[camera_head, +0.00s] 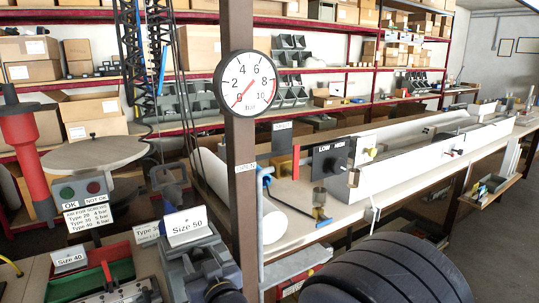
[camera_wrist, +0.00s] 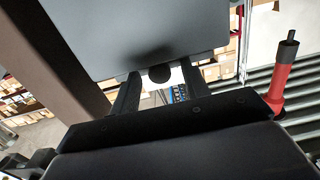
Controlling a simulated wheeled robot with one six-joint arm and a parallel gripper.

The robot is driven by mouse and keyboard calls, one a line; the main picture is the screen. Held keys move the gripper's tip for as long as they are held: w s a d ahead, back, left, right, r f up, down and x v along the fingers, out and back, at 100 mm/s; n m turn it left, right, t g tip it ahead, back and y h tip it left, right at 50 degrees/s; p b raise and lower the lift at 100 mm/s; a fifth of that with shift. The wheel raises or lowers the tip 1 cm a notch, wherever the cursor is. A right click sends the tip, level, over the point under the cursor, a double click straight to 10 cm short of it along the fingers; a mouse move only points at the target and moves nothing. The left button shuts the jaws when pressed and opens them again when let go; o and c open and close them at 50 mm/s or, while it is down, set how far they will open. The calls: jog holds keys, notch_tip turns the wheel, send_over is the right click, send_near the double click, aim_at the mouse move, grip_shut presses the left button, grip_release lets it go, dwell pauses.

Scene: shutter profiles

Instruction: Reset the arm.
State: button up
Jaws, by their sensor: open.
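In the wrist view, my gripper (camera_wrist: 160,84) has its two dark fingers apart, with a gap between them. Beyond the fingertips is a flat grey panel (camera_wrist: 150,35) with a dark round spot at its lower edge. I cannot tell how far the panel is from the fingers. No part is visible between the fingers. My gripper cannot be made out in the head view.
A brown post (camera_head: 241,170) with a pressure gauge (camera_head: 246,83) stands near the centre. A red cylinder (camera_head: 22,140) stands at left beside a control box (camera_head: 80,191). The bench holds a long white profile (camera_head: 430,150). Shelves carry cardboard boxes (camera_head: 97,112). Floor (camera_head: 485,250) is clear at right.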

jog(key=shift+w+a+r, duration=0.1)
jog(key=shift+w+a, duration=0.25)
jog(key=shift+w, duration=0.15)
jog(key=shift+d, duration=0.1)
